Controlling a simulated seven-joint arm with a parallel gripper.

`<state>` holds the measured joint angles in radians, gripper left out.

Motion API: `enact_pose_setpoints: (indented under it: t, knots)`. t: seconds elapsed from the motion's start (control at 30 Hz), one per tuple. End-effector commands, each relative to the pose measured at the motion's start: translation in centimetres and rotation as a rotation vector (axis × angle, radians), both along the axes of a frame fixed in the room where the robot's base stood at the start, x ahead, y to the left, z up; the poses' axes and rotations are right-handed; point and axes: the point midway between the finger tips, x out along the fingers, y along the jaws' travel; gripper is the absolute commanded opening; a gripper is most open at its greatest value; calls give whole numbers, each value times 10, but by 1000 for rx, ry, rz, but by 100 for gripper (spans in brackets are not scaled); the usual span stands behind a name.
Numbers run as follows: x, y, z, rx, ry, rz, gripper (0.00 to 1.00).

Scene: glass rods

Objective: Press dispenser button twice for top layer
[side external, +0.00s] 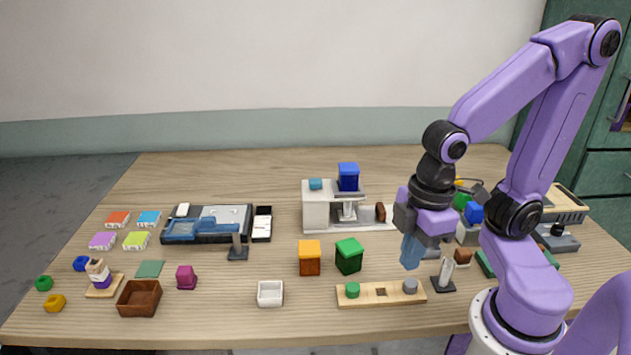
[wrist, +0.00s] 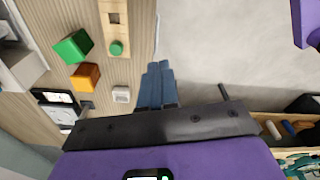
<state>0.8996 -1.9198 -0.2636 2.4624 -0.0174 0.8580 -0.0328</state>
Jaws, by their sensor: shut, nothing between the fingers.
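A white dispenser-like machine (side external: 316,212) stands at the back middle of the table. A pale edge of what may be this machine shows at the left of the wrist view (wrist: 18,68); the button cannot be made out there. My gripper (side external: 410,262) points down at the right, in front of and to the right of the machine, well apart from the button. Its blue fingers (wrist: 155,75) are shut and empty.
A wooden board with pegs (side external: 380,297) lies near my fingers. A blue-and-grey case (side external: 208,224) lies left. Several objects crowd the right.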

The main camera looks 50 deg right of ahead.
Motion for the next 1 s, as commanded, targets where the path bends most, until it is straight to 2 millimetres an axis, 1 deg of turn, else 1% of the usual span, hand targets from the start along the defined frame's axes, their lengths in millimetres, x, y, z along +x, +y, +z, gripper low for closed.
enact_pose_setpoints:
  t: [0.03,0.07,0.1,0.17,0.2,0.23,0.27,0.3,0.37,0.4,0.47,0.5,0.6,0.67,0.7,0.77,0.8,0.9,1.0]
  knots:
    - [16,4,1,16,-23,-23,0]
    - [26,6,2,27,-38,-35,0]
    - [40,8,4,42,-62,-52,0]
    - [64,11,6,64,-101,-77,0]
    - [81,11,7,78,-129,-94,0]
    - [93,10,8,86,-150,-107,0]
    - [106,9,10,94,-172,-118,0]
    - [122,7,11,104,-201,-135,0]
    - [147,1,14,115,-245,-158,0]
    - [164,-3,16,121,-274,-171,0]
    - [188,-12,18,127,-319,-192,0]
    - [203,-19,20,129,-348,-205,0]
    - [240,-40,24,128,-421,-236,0]
    - [261,-55,26,124,-465,-253,0]
    - [274,-66,28,119,-493,-265,0]
    - [292,-83,30,110,-534,-281,0]
    - [304,-95,32,104,-562,-290,0]
    - [327,-123,35,85,-622,-311,0]
    - [345,-149,37,65,-669,-326,0]
